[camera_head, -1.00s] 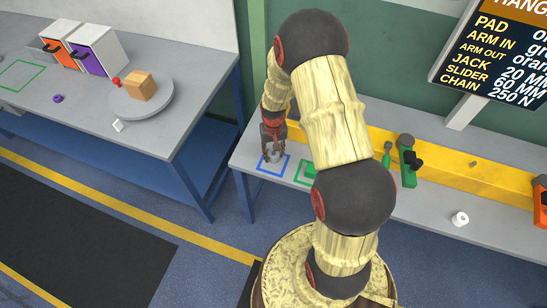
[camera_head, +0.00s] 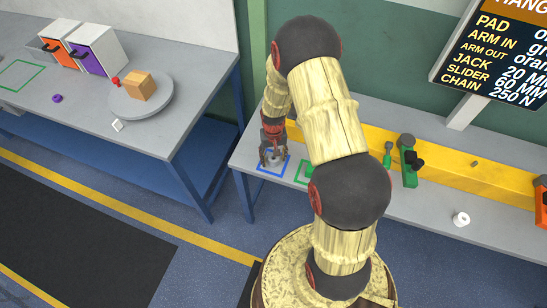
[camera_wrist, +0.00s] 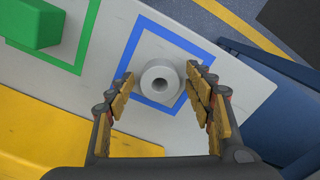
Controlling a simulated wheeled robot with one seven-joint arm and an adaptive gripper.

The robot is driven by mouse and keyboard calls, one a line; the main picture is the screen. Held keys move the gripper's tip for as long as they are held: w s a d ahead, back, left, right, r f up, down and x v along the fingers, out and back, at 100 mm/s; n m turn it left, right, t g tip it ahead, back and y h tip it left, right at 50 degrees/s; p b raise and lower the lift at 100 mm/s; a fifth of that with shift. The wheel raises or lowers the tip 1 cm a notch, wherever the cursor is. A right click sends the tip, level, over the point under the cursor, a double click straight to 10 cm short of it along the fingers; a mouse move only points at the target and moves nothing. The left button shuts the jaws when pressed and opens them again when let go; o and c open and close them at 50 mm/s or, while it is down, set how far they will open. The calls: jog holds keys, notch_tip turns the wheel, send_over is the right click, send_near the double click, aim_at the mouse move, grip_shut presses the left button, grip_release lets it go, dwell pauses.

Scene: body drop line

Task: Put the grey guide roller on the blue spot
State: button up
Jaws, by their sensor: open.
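The grey guide roller (camera_wrist: 161,69) stands upright on the grey bench, its round hole facing up in the wrist view. It is at the blue spot, a square blue outline (camera_wrist: 182,33) that also shows in the head view (camera_head: 262,170). The roller appears inside the outline, towards its lower side in the wrist view; part of that side is hidden behind the roller and a finger. My gripper (camera_wrist: 160,98) is open, with a finger on each side of the roller and visible gaps between. In the head view my gripper (camera_head: 272,157) is low over the blue spot and mostly hides the roller.
A green outline (camera_head: 300,172) with a green block (camera_wrist: 35,22) lies beside the blue spot. A yellow rail (camera_head: 440,168) runs along the bench back. Green clamp-like parts (camera_head: 408,165) and a white ring (camera_head: 461,219) are to the right. Another table (camera_head: 180,110) stands left.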

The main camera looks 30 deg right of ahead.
jog(key=shift+r, duration=0.15)
jog(key=s+a+r+n+t+p, duration=0.1)
jog(key=s+a+r, duration=0.15)
jog(key=r, duration=0.85)
jog(key=s+a+r+t, duration=0.1)
jog(key=a+r, duration=0.2)
jog(key=r, duration=0.9)
jog(key=s+a+r+n+t+p, duration=0.1)
jog(key=s+a+r, duration=0.15)
jog(key=r, duration=0.85)
jog(key=s+a+r+n+t, duration=0.1)
jog(key=s+a+r, duration=0.2)
jog(key=s+r, duration=0.2)
jog(key=s+a+r+n+t, duration=0.1)
jog(key=s+a+r, duration=0.2)
jog(key=s, duration=0.6)
notch_tip(320, 180, up, 2)
jog(key=shift+a+r+t, duration=0.15)
jog(key=shift+t, duration=0.15)
